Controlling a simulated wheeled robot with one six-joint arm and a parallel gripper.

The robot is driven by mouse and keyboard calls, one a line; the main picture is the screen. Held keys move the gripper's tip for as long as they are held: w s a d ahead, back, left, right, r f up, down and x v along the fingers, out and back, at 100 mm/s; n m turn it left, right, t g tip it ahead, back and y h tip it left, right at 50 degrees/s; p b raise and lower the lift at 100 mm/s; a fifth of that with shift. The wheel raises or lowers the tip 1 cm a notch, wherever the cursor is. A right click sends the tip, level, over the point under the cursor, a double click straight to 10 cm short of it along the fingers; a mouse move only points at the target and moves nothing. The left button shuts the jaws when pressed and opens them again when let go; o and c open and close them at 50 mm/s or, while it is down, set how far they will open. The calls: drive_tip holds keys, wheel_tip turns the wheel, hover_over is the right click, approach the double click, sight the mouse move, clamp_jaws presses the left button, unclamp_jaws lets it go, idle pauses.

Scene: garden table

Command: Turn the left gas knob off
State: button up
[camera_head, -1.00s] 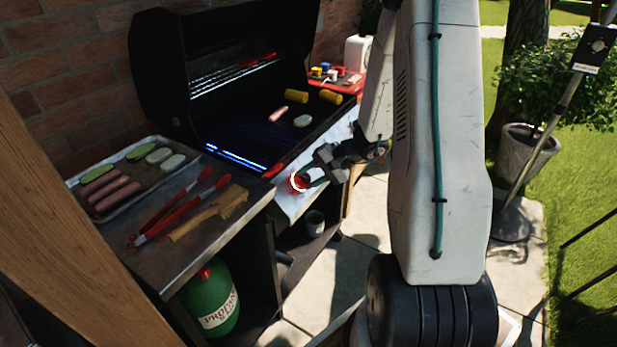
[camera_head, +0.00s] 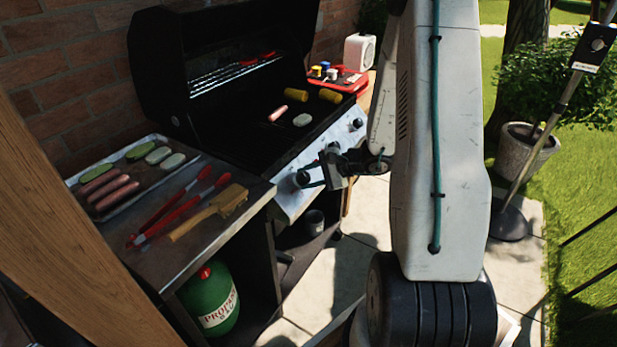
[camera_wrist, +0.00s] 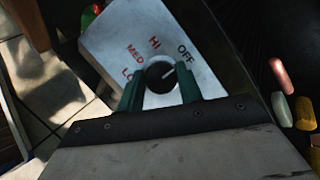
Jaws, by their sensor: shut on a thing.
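The left gas knob (camera_head: 301,179) is black and sits on the silver front panel of the grill, at the end nearest the side shelf. My gripper (camera_head: 311,180) reaches it from the right. In the wrist view the round knob (camera_wrist: 160,74) lies between my two green fingers (camera_wrist: 160,88), which are shut on it. Its white mark points up and right, roughly toward the OFF label (camera_wrist: 186,51). The HI, MED and LO labels lie to the left. No ring glows around the knob and the grill bed (camera_head: 240,131) shows no blue flame.
Two more knobs (camera_head: 333,148) (camera_head: 357,124) sit farther along the panel. The side shelf (camera_head: 180,262) holds a tray (camera_head: 73,184) of food, red tongs (camera_head: 180,208) and a brush (camera_head: 210,213). A green propane tank (camera_head: 210,300) stands below. Patio is open in front.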

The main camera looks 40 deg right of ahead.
idle(0.3)
drive_tip(key=o, duration=1)
drive_tip(key=shift+r, duration=0.1)
drive_tip(key=v, duration=0.7)
drive_tip(key=shift+s+d+r, duration=0.15)
drive_tip(key=shift+s+d, duration=0.05)
drive_tip(key=shift+d, duration=0.05)
